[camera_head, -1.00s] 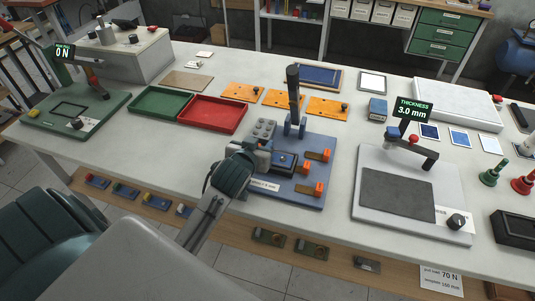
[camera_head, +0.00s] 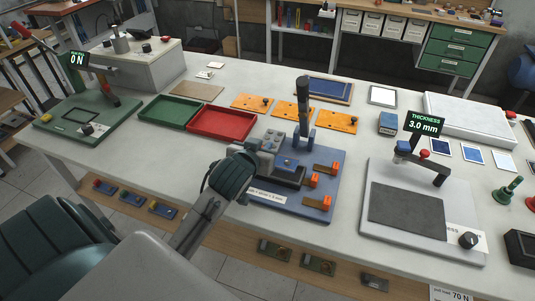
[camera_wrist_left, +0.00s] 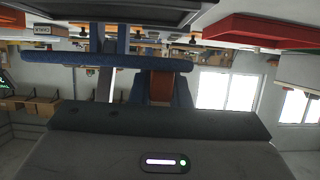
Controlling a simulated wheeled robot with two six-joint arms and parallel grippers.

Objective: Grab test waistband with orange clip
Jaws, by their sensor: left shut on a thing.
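A blue test plate (camera_head: 300,205) lies on the table with three orange clips along its right side; the middle clip (camera_head: 314,181) and the lower clip (camera_head: 318,202) stand out. A dark block with a small blue piece (camera_head: 288,163) on top sits at the plate's middle. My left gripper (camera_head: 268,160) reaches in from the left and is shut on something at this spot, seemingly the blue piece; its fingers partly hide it. The left wrist view is upside down and shows a blue bar (camera_wrist_left: 110,60) across the gripper's front. No waistband can be told apart. My right gripper is out of view.
Red (camera_head: 220,122) and green (camera_head: 168,112) trays and orange cards (camera_head: 297,108) lie behind. A thickness gauge (camera_head: 425,205) reading 3.0 mm stands right. A green force stand (camera_head: 85,120) reads 0 N at left.

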